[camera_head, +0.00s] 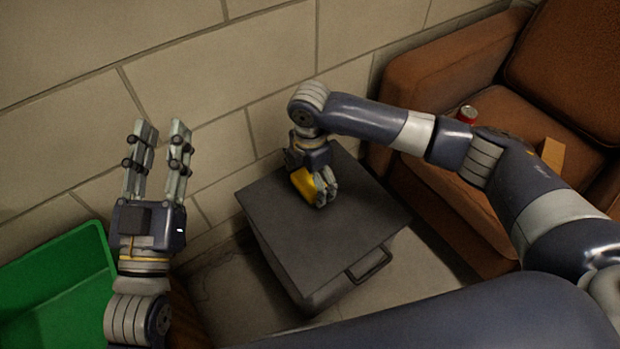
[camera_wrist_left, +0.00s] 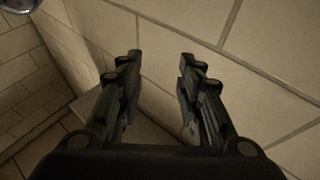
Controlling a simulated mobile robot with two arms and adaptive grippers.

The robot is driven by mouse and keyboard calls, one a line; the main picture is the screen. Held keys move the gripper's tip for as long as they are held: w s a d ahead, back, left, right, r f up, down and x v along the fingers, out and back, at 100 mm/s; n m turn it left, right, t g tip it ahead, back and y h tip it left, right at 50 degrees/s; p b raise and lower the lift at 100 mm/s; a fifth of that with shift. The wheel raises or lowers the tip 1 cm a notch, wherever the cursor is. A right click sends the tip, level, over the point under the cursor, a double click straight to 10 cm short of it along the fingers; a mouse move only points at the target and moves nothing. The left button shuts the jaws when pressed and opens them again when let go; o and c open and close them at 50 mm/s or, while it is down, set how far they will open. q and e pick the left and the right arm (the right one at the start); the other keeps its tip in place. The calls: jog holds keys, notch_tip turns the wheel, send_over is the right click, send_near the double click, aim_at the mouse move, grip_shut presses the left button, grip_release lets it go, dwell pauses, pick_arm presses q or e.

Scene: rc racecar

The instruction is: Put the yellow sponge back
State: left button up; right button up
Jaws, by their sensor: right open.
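The yellow sponge (camera_head: 303,185) sits on the dark grey top of a small cabinet (camera_head: 320,240), toward its back. My right gripper (camera_head: 322,192) reaches down onto the cabinet top from above, right at the sponge. Its fingers are open beside the sponge and partly hide it; I cannot tell whether they touch it. My left gripper (camera_head: 160,130) is raised at the left, fingers up, open and empty. Its spread fingers also show in the left wrist view (camera_wrist_left: 160,70), with only wall and floor tiles beyond.
A green bin (camera_head: 60,285) stands at the lower left. A brown sofa (camera_head: 440,70) is at the right, with a red can (camera_head: 466,114) and a tan block (camera_head: 552,154) on it. The cabinet has a front handle (camera_head: 370,266). A block wall (camera_head: 220,70) closes off the back.

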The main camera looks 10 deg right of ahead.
jog(key=shift+r, duration=0.1)
jog(key=shift+r, duration=0.15)
notch_tip(320, 180, up, 6)
jog(key=shift+f+p, duration=0.25)
jog(key=shift+p, duration=1)
notch_tip(320, 180, up, 6)
jog(key=p, duration=0.2)
jog(key=s+a+f+m+t+y, duration=0.2)
jog(key=s+a+m+y, duration=0.15)
jog(key=a, duration=0.25)
jog(key=s+a+f+m+t+y, duration=0.2)
jog(key=s+a+f+m+y, duration=0.15)
jog(key=s+a, duration=0.2)
pick_arm(q)
jog(key=s+a+f+g+y, duration=0.2)
jog(key=f+g, duration=0.4)
jog(key=f, duration=0.4)
jog(key=s+a+f+g+y, duration=0.2)
jog(key=s+f+g, duration=0.2)
jog(key=f, duration=0.6)
jog(key=shift+s+a+n+g, duration=0.2)
jog(key=shift+n+g, duration=0.1)
jog(key=shift+g, duration=0.8)
pick_arm(e)
jog(key=m+t+h, duration=0.5)
jog(key=m, duration=0.8)
send_near(310, 180)
jog(key=s+d, duration=0.5)
jog(key=s, duration=0.2)
jog(key=shift+r, duration=0.35)
